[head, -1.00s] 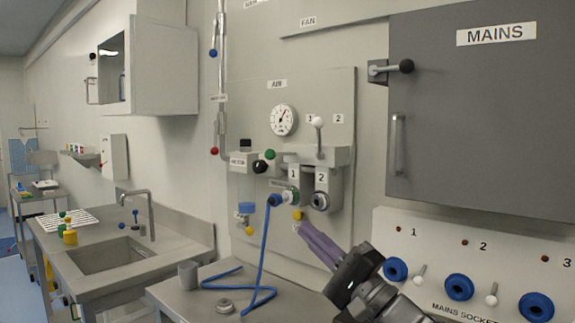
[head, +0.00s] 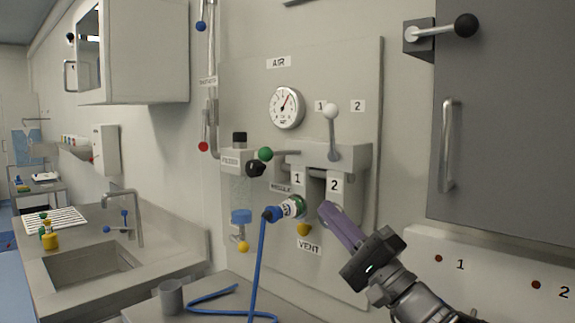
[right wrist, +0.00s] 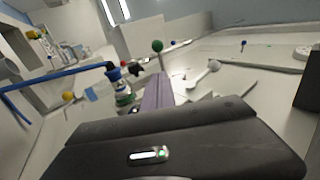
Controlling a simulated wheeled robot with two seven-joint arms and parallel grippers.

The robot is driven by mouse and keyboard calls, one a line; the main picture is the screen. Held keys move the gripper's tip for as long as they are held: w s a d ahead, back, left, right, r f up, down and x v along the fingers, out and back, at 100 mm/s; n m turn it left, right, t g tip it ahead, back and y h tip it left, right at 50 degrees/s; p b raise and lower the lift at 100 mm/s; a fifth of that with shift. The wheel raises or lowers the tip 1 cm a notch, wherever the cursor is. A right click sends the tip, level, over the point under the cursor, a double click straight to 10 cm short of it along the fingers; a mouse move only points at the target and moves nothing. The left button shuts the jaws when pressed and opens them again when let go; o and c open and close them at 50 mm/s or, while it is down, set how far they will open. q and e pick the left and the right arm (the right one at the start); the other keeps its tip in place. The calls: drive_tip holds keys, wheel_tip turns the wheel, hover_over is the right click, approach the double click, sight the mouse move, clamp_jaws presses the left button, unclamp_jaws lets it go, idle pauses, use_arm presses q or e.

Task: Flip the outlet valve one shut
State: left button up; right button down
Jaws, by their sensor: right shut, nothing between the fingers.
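The air panel (head: 350,70) carries two outlets marked 1 and 2 under a grey valve block (head: 355,153). A lever with a green ball (head: 265,154) points left from the block, and a lever with a white ball (head: 332,112) stands upright. I cannot tell for certain which lever belongs to outlet one. Both balls also show in the right wrist view, green (right wrist: 157,46) and white (right wrist: 214,65). My right gripper (head: 325,208), with purple fingers, is shut and empty. Its tips appear below both levers, over outlet 2, apart from the balls. My left gripper is out of view.
A blue hose (head: 260,265) is plugged into outlet 1 (head: 293,206) and runs down to the bench. A black knob (head: 256,168) and yellow vent knob (head: 303,229) are close by. A grey mains cabinet (head: 505,140) with a protruding handle stands to the right.

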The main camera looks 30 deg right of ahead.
sight(278, 155)
drive_tip(key=p+x, duration=0.5)
drive_tip(key=x, duration=0.8)
drive_tip(key=shift+w, duration=0.1)
drive_tip(key=shift+w+r+p, duration=0.2)
drive_tip(key=shift+w+p, duration=0.1)
drive_tip(key=shift+w, duration=0.05)
